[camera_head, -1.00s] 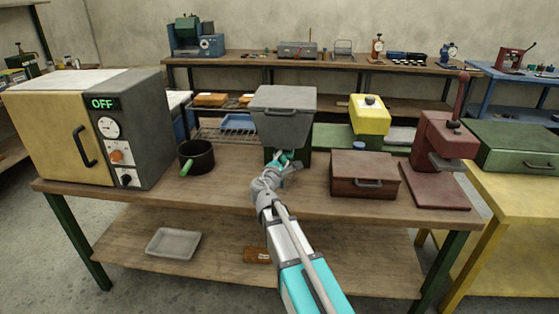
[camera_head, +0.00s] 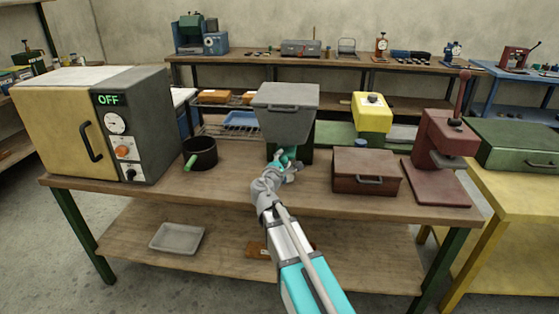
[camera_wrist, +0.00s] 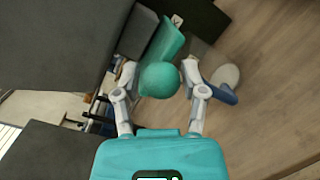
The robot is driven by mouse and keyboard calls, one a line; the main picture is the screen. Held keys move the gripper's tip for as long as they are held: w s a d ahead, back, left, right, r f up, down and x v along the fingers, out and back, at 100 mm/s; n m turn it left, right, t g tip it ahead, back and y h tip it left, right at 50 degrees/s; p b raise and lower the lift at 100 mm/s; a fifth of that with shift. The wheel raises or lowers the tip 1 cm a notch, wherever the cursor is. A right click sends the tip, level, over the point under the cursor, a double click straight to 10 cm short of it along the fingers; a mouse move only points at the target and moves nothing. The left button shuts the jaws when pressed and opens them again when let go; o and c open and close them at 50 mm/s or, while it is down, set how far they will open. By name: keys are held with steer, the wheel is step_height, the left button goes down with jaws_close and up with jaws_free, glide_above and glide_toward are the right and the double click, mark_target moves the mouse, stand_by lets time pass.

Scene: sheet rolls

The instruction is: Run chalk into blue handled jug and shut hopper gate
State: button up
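The grey hopper (camera_head: 285,112) stands on the bench, lid closed, over a dark green base. A teal lever with a round knob (camera_wrist: 158,80) shows at its lower front; I take it for the gate handle. My gripper (camera_head: 280,168) is at this lever. In the wrist view its fingers (camera_wrist: 159,72) lie either side of the knob, close to it; whether they grip is unclear. A pale round vessel with a blue handle (camera_wrist: 222,92), likely the jug, is just right of the fingers. In the head view it is mostly hidden. Whether chalk flows cannot be seen.
A black pot with a green handle (camera_head: 200,154) stands left of the hopper, beside a yellow-fronted oven (camera_head: 70,125). A red-brown box (camera_head: 365,173) and a red press (camera_head: 443,160) stand to the right. The bench front is mostly clear.

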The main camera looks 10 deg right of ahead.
steer(key=shift+o, duration=0.8)
steer(key=v, duration=1.2)
stand_by(6.0)
